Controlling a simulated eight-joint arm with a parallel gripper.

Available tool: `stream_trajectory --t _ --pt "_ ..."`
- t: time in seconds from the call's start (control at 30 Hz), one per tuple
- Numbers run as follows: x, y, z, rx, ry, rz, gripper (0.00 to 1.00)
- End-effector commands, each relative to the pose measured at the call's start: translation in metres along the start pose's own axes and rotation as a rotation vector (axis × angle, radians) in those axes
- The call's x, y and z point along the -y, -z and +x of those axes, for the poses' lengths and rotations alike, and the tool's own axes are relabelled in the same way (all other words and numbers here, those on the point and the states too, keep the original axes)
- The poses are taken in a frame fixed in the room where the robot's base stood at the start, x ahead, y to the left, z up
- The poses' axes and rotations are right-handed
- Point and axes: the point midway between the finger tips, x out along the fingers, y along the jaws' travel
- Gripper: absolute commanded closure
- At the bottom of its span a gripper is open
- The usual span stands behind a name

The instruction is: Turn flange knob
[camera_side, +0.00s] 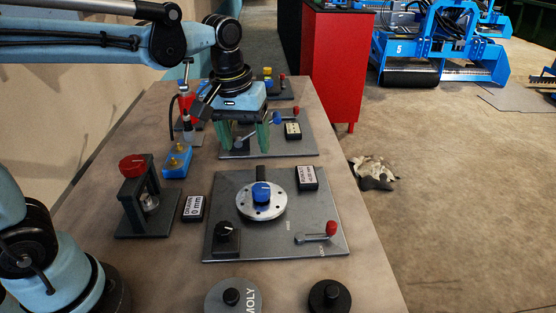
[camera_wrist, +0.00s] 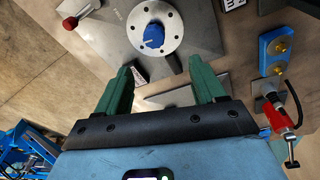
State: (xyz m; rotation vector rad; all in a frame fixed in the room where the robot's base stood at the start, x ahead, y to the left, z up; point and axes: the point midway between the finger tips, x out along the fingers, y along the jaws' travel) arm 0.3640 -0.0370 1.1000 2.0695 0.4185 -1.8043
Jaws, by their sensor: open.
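The flange knob is a blue knob (camera_side: 262,193) on a round silver flange (camera_side: 249,211) with bolt holes, mounted on a grey plate (camera_side: 225,187). In the wrist view the blue knob (camera_wrist: 154,36) and its flange (camera_wrist: 172,15) show at the top, beyond the fingers. My gripper (camera_side: 248,138) has green fingers pointing down, apart and empty, above the plate behind the flange plate. In the wrist view my gripper (camera_wrist: 163,80) is open with nothing between its fingers. It does not touch the blue knob.
The plate also carries a black knob (camera_side: 227,234) and a red-tipped lever (camera_side: 331,229). A red-knobbed press (camera_side: 132,166) stands left. A second plate (camera_side: 294,146) with small fittings lies under my gripper. Black-knobbed discs (camera_side: 330,297) sit at the front edge.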

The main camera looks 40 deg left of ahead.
Motion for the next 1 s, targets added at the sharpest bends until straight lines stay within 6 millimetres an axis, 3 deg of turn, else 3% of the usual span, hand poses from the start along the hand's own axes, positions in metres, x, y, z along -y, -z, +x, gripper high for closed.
stream_trajectory --t 0.2,0.47,1.0 --pt "-0.019 0.012 0.007 0.094 0.068 -0.114 0.31" --pt "-0.022 0.013 0.017 0.115 0.086 -0.142 0.31" --pt "-0.016 0.003 0.098 0.113 0.085 -0.141 0.31"
